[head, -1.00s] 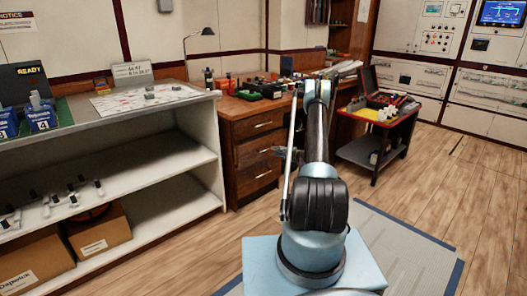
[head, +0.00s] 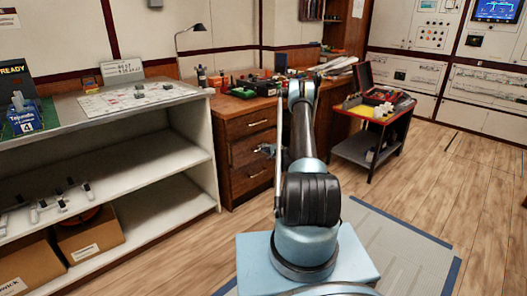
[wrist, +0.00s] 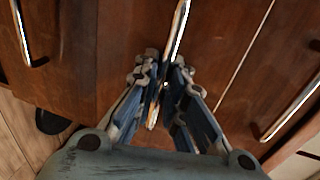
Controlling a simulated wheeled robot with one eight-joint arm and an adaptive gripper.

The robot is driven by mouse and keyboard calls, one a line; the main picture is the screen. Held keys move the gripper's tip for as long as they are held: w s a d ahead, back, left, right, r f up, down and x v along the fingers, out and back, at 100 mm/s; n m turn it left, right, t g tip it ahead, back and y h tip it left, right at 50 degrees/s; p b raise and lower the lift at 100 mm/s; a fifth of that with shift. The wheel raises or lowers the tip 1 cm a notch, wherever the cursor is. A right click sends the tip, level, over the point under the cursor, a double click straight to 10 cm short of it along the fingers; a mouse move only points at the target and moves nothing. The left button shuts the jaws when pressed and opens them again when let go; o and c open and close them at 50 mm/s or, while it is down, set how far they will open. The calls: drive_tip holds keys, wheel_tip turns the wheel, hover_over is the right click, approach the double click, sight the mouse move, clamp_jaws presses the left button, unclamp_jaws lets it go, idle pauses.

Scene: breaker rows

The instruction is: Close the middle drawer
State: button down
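The brown wooden desk has a stack of drawers with metal bar handles, left of my arm in the head view. The middle drawer (head: 243,152) is partly hidden by my gripper (head: 265,149); how far it stands out is hard to tell. In the wrist view, my gripper (wrist: 165,72) is open, its two fingers pointing at a drawer front (wrist: 122,35). That drawer's bar handle (wrist: 179,28) runs between the fingertips. Contact with the handle cannot be made out.
Other drawer handles show at the left (wrist: 24,35) and right (wrist: 292,104) of the wrist view. A white shelf unit (head: 150,205) stands left of the desk. A cart (head: 362,150) with a red toolbox stands to the right. Wooden floor (head: 420,175) is clear at the right.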

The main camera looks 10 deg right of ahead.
drive_tip(key=shift+a, duration=0.1)
drive_tip(key=x, duration=0.2)
drive_tip(key=r+x, duration=0.1)
drive_tip(key=x, duration=0.1)
drive_tip(key=shift+w+a+f, duration=0.1)
drive_tip(key=shift+w+a, duration=0.1)
drive_tip(key=c, duration=2)
unclamp_jaws()
drive_tip(key=shift+d, duration=0.1)
drive_tip(key=shift+s+d, duration=0.1)
drive_tip(key=shift+s, duration=0.05)
drive_tip(key=v, duration=1.1)
drive_tip(key=shift+s, duration=0.2)
